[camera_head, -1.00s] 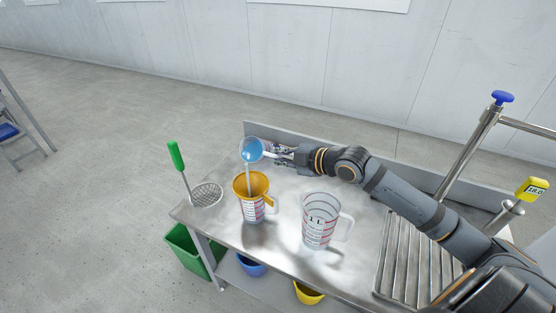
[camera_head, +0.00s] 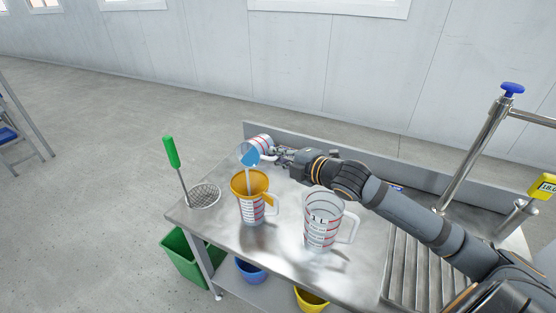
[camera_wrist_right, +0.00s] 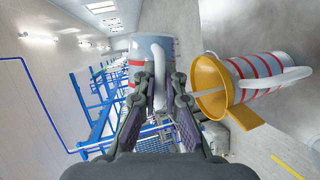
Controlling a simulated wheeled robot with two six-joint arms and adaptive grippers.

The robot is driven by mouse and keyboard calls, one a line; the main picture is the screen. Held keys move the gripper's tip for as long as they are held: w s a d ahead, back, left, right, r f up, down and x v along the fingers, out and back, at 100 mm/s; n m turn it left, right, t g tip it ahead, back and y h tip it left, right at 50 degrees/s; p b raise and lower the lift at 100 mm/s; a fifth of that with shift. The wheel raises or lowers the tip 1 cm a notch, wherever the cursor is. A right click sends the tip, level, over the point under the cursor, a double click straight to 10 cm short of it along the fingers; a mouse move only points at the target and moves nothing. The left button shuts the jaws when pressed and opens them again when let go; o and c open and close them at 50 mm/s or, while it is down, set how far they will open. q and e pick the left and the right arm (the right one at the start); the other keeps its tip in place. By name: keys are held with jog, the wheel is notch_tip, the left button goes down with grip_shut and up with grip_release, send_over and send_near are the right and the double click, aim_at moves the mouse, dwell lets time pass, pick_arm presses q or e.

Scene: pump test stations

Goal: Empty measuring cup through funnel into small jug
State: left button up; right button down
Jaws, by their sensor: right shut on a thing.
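The measuring cup (camera_head: 262,144), white with red bands, is tipped over with its mouth toward the lower left. Blue liquid shows at its mouth, and a pale stream falls from it into the orange funnel (camera_head: 240,182). The funnel sits in the top of the small jug (camera_head: 252,209), which stands upright on the steel bench. My right gripper (camera_head: 279,154) is shut on the cup's handle. In the right wrist view the fingers (camera_wrist_right: 161,95) close around the white handle of the cup (camera_wrist_right: 153,28), beside the funnel (camera_wrist_right: 208,88). My left gripper is not in view.
A clear 1 L jug (camera_head: 322,225) stands right of the small jug, under my right arm. A ribbed drainboard (camera_head: 408,270) and steel pipes (camera_head: 481,150) are at right. Buckets (camera_head: 250,269) sit below.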

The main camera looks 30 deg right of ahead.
jog(key=shift+s+a+r+n+t+b, duration=0.1)
jog(key=shift+a+r+n+t+b, duration=0.15)
jog(key=shift+n+b, duration=0.35)
jog(key=shift+s+r+n+t+b, duration=0.1)
jog(key=shift+n+t+b, duration=0.3)
jog(key=shift+b, duration=0.25)
jog(key=shift+a+r+b, duration=0.1)
jog(key=shift+b, duration=0.2)
jog(key=shift+r, duration=0.1)
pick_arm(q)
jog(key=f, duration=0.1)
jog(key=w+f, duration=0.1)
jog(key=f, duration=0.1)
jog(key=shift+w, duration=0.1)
